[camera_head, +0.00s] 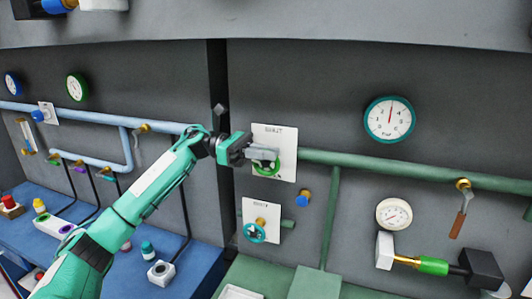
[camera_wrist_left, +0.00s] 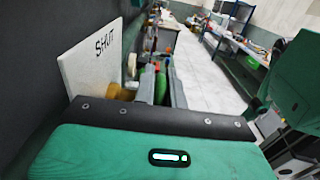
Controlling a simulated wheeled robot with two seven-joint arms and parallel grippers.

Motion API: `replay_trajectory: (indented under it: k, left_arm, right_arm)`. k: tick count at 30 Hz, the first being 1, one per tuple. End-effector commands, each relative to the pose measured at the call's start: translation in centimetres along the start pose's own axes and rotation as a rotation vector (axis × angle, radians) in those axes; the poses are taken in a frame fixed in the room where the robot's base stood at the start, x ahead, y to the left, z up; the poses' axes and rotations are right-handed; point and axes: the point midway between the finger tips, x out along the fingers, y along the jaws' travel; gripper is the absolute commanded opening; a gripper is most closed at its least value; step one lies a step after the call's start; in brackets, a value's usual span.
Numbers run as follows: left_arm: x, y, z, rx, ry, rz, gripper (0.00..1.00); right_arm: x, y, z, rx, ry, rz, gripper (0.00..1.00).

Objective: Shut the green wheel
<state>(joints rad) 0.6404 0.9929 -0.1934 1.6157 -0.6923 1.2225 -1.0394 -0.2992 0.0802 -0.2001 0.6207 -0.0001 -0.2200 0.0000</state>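The green wheel (camera_head: 266,169) is a ring on a white wall plate (camera_head: 288,150) marked SHUT, at the left end of a green pipe. My left gripper (camera_head: 264,156) is at the wheel, its grey fingers over the upper part of the ring and hiding some of it. In the left wrist view green parts of the wheel (camera_wrist_left: 160,84) show between the two fingers (camera_wrist_left: 163,86), with a brass fitting (camera_wrist_left: 122,91) to their left. I cannot tell whether the fingers grip the rim or only stand around it. My right gripper is not in view.
A second white plate with a teal wheel (camera_head: 254,233) is just below. The green pipe (camera_head: 420,172) runs right along the wall, under a teal-rimmed gauge (camera_head: 389,119). A brass valve with a brown lever (camera_head: 459,220) hangs at the right. A blue bench (camera_head: 195,262) lies at the left.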

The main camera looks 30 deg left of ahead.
Motion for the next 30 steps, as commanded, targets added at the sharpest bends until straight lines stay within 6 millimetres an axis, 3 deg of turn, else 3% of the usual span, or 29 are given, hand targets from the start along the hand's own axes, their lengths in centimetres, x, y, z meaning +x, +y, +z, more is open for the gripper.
replay_trajectory:
  k: [14, 30]
  left_arm:
    - [0.2, 0.0, 0.1, 0.002, 0.091, 0.001, 0.00]
    - [1.4, 0.0, 0.1, 0.003, 0.558, 0.001, 0.00]
  right_arm:
    - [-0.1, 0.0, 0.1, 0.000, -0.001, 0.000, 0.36]
    - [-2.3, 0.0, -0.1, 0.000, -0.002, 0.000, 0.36]
